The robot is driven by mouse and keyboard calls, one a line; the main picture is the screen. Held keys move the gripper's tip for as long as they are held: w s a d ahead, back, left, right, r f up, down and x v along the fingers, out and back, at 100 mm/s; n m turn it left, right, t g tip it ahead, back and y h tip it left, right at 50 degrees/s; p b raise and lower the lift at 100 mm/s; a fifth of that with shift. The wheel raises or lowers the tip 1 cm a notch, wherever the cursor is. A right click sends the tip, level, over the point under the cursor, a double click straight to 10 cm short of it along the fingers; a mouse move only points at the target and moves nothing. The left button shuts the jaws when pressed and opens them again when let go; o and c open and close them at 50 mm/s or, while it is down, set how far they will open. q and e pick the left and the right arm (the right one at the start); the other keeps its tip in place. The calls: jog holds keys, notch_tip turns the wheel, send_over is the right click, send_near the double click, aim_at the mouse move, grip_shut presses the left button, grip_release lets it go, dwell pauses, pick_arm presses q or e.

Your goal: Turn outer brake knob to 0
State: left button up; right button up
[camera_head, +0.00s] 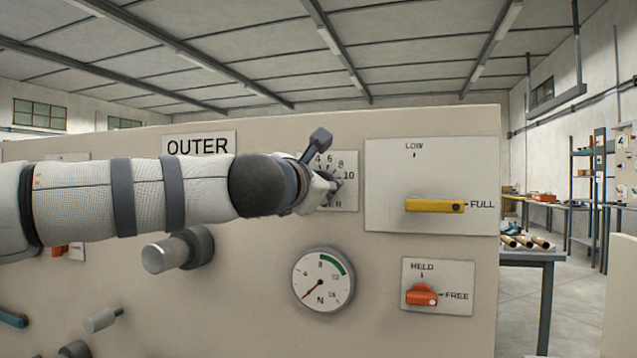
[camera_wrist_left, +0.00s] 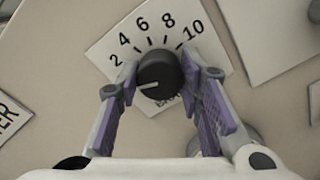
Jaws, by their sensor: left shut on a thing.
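The outer brake knob (camera_wrist_left: 160,72) is round and black with a white pointer line. It sits on a white dial plate (camera_wrist_left: 128,36) marked 2, 4, 6, 8 and 10. In the wrist view the pointer line points left and slightly down, past the 2 on its low side. The 0 mark is hidden behind a finger. My left gripper (camera_wrist_left: 158,88) has a finger on each side of the knob and is shut on it. In the head view my left gripper (camera_head: 326,190) covers most of the knob and part of its dial plate (camera_head: 349,196). My right gripper is not in view.
An OUTER label (camera_head: 199,144) is left of the dial. A yellow lever (camera_head: 434,206) to the right points to FULL. An orange knob (camera_head: 421,295) points to FREE. A round gauge (camera_head: 323,279) sits below the dial, and a grey cylinder (camera_head: 165,255) sticks out below my arm.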

pick_arm(q)
jog(key=shift+r+n, duration=0.1)
jog(key=shift+n, duration=0.5)
jog(key=o, duration=1.2)
jog(key=shift+c, duration=0.2)
jog(key=v, duration=1.2)
